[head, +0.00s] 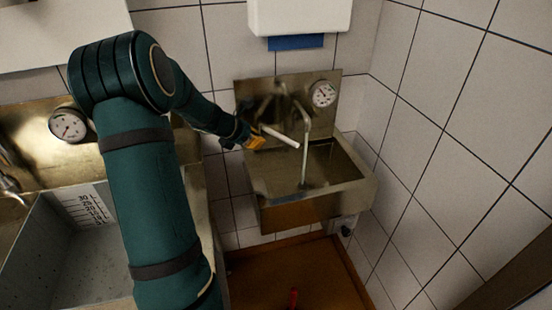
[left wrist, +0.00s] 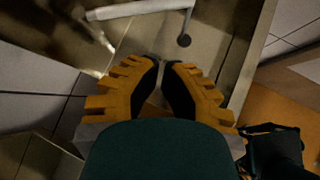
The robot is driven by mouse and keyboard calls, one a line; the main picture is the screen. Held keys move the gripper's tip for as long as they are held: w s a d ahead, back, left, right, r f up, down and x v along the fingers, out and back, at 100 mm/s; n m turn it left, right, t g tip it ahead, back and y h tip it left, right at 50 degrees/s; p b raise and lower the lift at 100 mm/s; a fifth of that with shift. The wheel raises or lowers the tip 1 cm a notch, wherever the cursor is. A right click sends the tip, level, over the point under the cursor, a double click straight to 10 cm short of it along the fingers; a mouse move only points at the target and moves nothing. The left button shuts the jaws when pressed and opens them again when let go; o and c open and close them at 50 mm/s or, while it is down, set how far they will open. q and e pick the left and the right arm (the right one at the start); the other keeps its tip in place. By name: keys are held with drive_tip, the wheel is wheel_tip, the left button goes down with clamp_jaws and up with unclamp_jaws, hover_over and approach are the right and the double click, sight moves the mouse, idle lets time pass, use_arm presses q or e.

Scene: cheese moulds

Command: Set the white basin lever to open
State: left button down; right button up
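The white lever (head: 281,136) is a pale rod in front of the steel basin (head: 318,210), pointing right and slightly down across its back left part. A bent steel spout (head: 303,150) stands beside its free end. My left gripper (head: 254,142) is at the lever's left end, close to it; I cannot tell whether they touch. In the left wrist view the gripper's fingertips (left wrist: 162,62) are nearly together with nothing between them. A pale bent bar (left wrist: 140,9) lies beyond them; I cannot tell whether it is lever or spout.
A round gauge (head: 322,94) sits on the basin's backplate. A white dispenser (head: 300,16) hangs above. A tiled wall (head: 450,130) closes off the right. A larger sink with a grey bin (head: 75,255) and another gauge (head: 68,124) is at left.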

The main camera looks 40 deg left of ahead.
use_arm(q)
drive_tip(key=w+f+n+y+b, duration=0.1)
drive_tip(key=w+f+n+b, duration=0.2)
drive_tip(key=w+f, duration=0.3)
drive_tip(key=shift+w+f+t, duration=0.35)
drive_tip(key=shift+w+t, duration=0.05)
drive_tip(key=shift+w, duration=1.1)
use_arm(e)
drive_tip(key=shift+a+f, duration=0.1)
drive_tip(key=shift+f, duration=2)
use_arm(q)
drive_tip(key=shift+w, duration=0.2)
use_arm(e)
drive_tip(key=shift+r, duration=0.15)
use_arm(q)
drive_tip(key=shift+w+d, duration=0.1)
use_arm(e)
drive_tip(key=shift+d, duration=0.3)
